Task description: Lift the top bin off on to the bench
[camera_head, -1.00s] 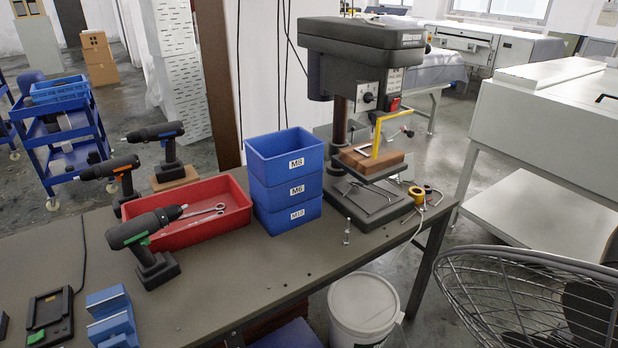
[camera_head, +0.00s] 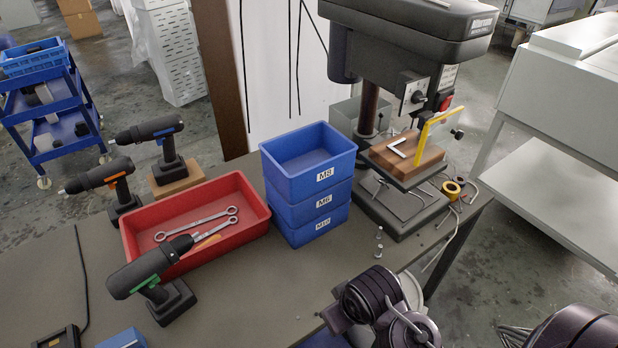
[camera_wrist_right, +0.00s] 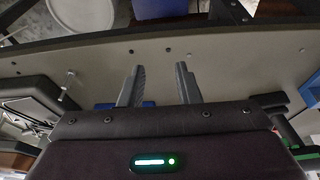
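The top bin (camera_head: 309,162), blue and labelled M8, sits on the M6 bin (camera_head: 312,207), which rests on the bottom bin (camera_head: 318,228) on the bench (camera_head: 235,290). The top bin is open above and looks empty. My right gripper (camera_wrist_right: 158,70) is open and empty in the right wrist view, its two fingers apart over the bench. A strip of blue beside its fingers (camera_wrist_right: 104,106) looks like part of the bin stack, mostly hidden by the gripper body. Dark links of my arm show at the lower right of the head view, apart from the bins. My left gripper is not in view.
A red tray (camera_head: 137,238) with wrenches stands left of the stack, with a green-marked drill (camera_head: 150,280) in front. A drill press (camera_head: 395,215) stands close on the right. Small bolts (camera_head: 379,245) stand near the front edge. The bench before the stack is mostly clear.

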